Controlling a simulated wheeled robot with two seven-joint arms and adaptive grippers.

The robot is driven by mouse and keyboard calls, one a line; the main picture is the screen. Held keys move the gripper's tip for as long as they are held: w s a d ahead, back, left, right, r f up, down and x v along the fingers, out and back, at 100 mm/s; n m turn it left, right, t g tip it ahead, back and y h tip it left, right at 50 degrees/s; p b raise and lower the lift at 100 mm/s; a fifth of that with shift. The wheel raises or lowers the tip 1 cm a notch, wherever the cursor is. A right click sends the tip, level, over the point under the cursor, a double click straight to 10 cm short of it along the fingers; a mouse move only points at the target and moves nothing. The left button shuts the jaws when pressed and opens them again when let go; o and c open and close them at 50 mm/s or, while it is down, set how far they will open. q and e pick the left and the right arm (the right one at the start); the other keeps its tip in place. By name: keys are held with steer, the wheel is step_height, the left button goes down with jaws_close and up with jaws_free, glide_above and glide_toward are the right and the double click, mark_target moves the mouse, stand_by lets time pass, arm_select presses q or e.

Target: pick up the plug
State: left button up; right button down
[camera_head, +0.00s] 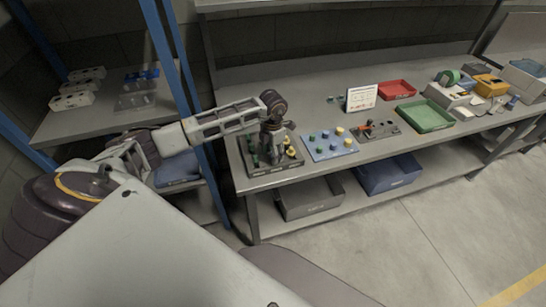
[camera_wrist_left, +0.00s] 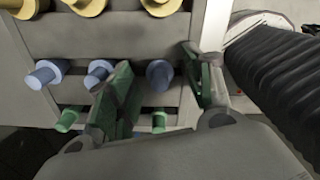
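My left gripper (camera_head: 272,142) points down over a dark grey rack (camera_head: 262,168) at the left end of the bench. The left wrist view shows this gripper (camera_wrist_left: 158,80) open, its two green-padded fingers apart. A blue plug (camera_wrist_left: 160,74) lies between the fingers as seen there, with a green plug (camera_wrist_left: 160,121) below it. I cannot tell if either finger touches a plug. Other blue plugs (camera_wrist_left: 46,73) and yellow plugs (camera_wrist_left: 85,5) sit in the rack's rows. Which plug is meant is not clear. My right gripper is not in view.
A light blue board (camera_head: 345,152) with blue and yellow knobs lies right of the rack. Further right are a red tray (camera_head: 397,90) and a green tray (camera_head: 425,116). Bins stand below the bench (camera_head: 240,88). A blue-posted shelf is at left.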

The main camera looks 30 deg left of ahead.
arm_select(q)
steer(key=c, duration=0.8)
steer(key=shift+r, duration=0.1)
step_height(320, 180, up, 10)
steer(key=shift+f+b, duration=0.1)
steer(key=shift+b, duration=0.8)
steer(key=shift+s+r+p, duration=0.35)
steer(key=shift+r+p, duration=0.2)
steer(key=shift+p, duration=0.6)
